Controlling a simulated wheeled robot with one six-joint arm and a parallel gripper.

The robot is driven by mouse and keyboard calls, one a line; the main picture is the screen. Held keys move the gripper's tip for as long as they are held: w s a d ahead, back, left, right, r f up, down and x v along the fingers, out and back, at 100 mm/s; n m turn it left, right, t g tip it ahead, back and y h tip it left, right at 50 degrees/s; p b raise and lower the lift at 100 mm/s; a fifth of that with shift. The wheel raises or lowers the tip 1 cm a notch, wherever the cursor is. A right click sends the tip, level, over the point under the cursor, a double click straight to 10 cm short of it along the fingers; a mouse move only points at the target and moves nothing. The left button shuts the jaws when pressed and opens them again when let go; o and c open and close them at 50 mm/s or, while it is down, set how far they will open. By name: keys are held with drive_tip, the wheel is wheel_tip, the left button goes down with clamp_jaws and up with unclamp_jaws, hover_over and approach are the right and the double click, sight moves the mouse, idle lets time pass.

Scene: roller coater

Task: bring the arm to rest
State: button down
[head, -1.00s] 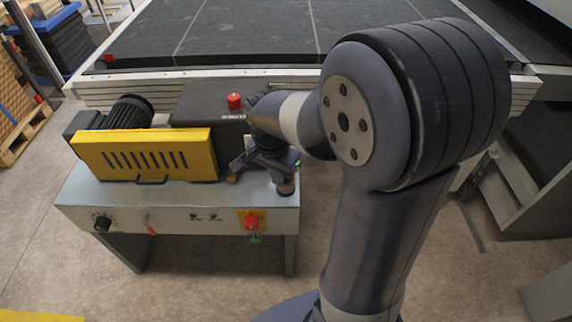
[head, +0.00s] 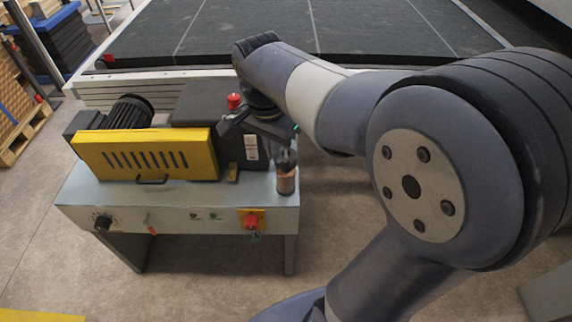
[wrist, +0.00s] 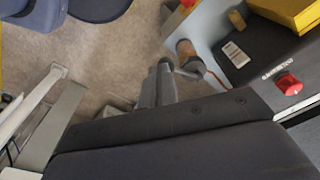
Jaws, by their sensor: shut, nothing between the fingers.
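My gripper (wrist: 164,66) is shut and empty in the wrist view, its two fingers together. In the head view my gripper (head: 285,150) hangs from my arm over the right end of a grey machine cabinet (head: 180,193). A small copper-coloured cylinder with a dark upper part (head: 286,181) stands on the cabinet's right front corner, just below the gripper. In the wrist view this cylinder (wrist: 185,50) is right beside the fingertips; I cannot tell whether they touch. My arm is bent, with its large joint at the right of the head view.
The cabinet carries a yellow guard (head: 145,154), a red button (head: 234,101) on a dark housing, and a red switch (head: 251,220) on its front. A wide dark conveyor bed (head: 240,30) lies behind. The floor (head: 200,275) in front is clear.

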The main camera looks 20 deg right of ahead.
sight(284, 163)
idle(0.6)
wheel_tip(284, 163, down, 8)
drive_tip(key=d+r+p, duration=0.1)
drive_tip(key=w+d+r+p, duration=0.1)
drive_tip(key=p, duration=0.1)
drive_tip(key=w+d+r+p, duration=0.1)
drive_tip(key=r+p, duration=0.1)
drive_tip(key=shift+w, duration=0.25)
wheel_tip(284, 163, up, 3)
drive_tip(key=p, duration=0.2)
drive_tip(key=shift+s+a+r+p, duration=0.1)
drive_tip(key=shift+r+p, duration=0.05)
drive_tip(key=shift+p, duration=0.25)
